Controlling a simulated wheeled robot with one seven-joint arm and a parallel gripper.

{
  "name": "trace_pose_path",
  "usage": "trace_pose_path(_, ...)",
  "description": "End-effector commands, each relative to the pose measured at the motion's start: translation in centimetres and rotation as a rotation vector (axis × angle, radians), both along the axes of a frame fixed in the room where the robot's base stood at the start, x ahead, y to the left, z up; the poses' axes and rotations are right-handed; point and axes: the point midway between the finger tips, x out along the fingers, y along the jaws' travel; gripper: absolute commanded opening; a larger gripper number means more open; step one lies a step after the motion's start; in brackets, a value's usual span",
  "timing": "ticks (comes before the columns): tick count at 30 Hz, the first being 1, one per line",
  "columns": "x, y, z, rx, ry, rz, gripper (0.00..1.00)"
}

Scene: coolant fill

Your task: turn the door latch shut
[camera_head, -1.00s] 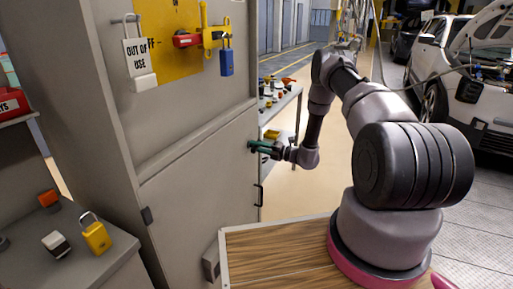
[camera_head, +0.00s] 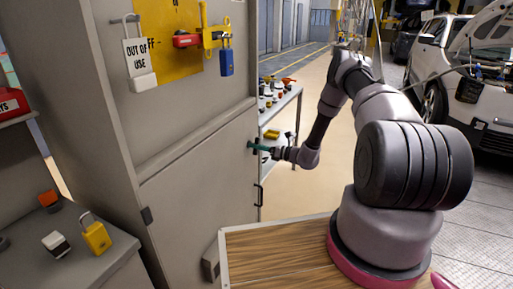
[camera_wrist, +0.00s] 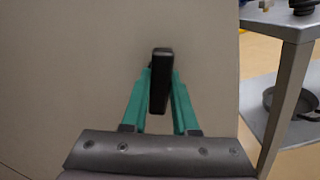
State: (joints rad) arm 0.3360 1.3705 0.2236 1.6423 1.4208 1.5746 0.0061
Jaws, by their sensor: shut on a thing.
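The grey cabinet door (camera_head: 205,178) is the lower panel of the tall cabinet, and it looks flush with the frame. The door latch (camera_wrist: 160,82) is a small black bar on the door face. In the wrist view it stands nearly upright between the two green fingers. My gripper (camera_wrist: 160,92) is shut on the latch, with one finger on each side. In the head view my gripper (camera_head: 257,147) is at the door's upper right edge, and the latch is mostly hidden by it.
A black door handle (camera_head: 259,195) is below my gripper. A metal shelf table (camera_head: 283,108) with small parts stands just right of the cabinet; its leg (camera_wrist: 285,95) shows in the wrist view. A yellow padlock (camera_head: 95,238) sits on the left counter.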

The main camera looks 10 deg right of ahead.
Motion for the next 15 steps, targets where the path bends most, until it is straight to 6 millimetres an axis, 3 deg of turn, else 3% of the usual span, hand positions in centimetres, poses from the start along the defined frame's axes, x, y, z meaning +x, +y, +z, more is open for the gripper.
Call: trace_pose_path(15,-0.02,-0.06,-0.08,-0.209,-0.286,-0.001,0.00)
